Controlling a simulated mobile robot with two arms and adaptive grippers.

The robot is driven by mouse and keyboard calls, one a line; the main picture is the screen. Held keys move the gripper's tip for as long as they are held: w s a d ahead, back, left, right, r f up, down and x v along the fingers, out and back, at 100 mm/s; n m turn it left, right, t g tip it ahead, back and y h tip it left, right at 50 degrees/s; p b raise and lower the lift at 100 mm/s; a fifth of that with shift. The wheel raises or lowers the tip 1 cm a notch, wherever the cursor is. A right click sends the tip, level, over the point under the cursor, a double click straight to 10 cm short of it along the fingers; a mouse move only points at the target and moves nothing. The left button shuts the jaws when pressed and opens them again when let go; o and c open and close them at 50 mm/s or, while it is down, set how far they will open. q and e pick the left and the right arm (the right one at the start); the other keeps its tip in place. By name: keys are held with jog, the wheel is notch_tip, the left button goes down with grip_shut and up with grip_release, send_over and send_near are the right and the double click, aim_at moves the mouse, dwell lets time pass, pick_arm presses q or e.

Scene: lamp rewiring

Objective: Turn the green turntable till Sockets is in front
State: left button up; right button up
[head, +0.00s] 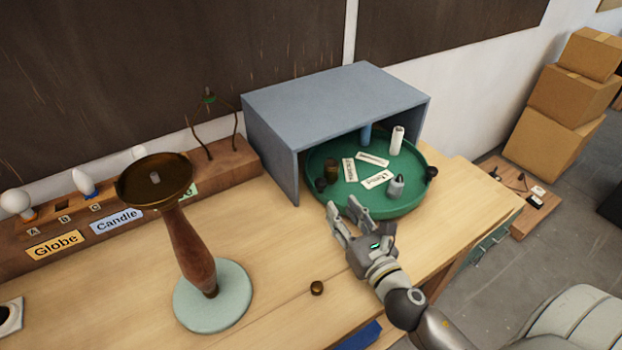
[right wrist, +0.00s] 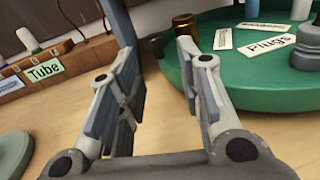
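The green turntable (head: 405,207) sits partly inside a blue-grey open-fronted box in the head view. It carries several white labels, a brass socket (head: 331,173), a grey plug (head: 396,187), a white cylinder (head: 397,140) and dark knobs on its rim. In the right wrist view the turntable (right wrist: 215,88) fills the upper right; a label reading Plugs (right wrist: 268,45) is legible there. The other labels are too small or angled to read surely. My right gripper (head: 345,215) is open and empty at the turntable's front left edge. My left gripper is not in view.
The blue-grey box (head: 330,95) walls off the turntable's back and left. A lamp stand (head: 190,240) with a round base stands left. A wooden rack (head: 110,215) holds bulbs behind it. A small brass knob (head: 317,288) lies on the table. The front middle is mostly clear.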

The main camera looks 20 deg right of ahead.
aim_at(323, 186)
jog(key=shift+w+a+n, duration=0.15)
jog(key=shift+w+n, duration=0.15)
jog(key=shift+n, duration=0.2)
jog(key=shift+w+r+y, duration=0.1)
jog(key=shift+w+y, duration=0.05)
jog(key=shift+y, duration=0.25)
jog(key=w, duration=0.1)
jog(key=w+p, duration=0.1)
jog(key=w, duration=0.1)
jog(key=shift+r+p, duration=0.25)
jog(key=shift+p, duration=0.05)
jog(key=w, duration=0.2)
jog(key=w+p, duration=0.1)
jog(key=w, duration=0.2)
jog(key=shift+w+a+f, duration=0.1)
jog(key=shift+w+f, duration=0.1)
jog(key=shift+w, duration=0.6)
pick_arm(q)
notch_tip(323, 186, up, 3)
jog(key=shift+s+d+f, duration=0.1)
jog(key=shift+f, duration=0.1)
pick_arm(e)
jog(key=shift+f, duration=0.1)
jog(key=shift+c, duration=0.6)
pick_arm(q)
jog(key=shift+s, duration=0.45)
pick_arm(e)
grip_shut()
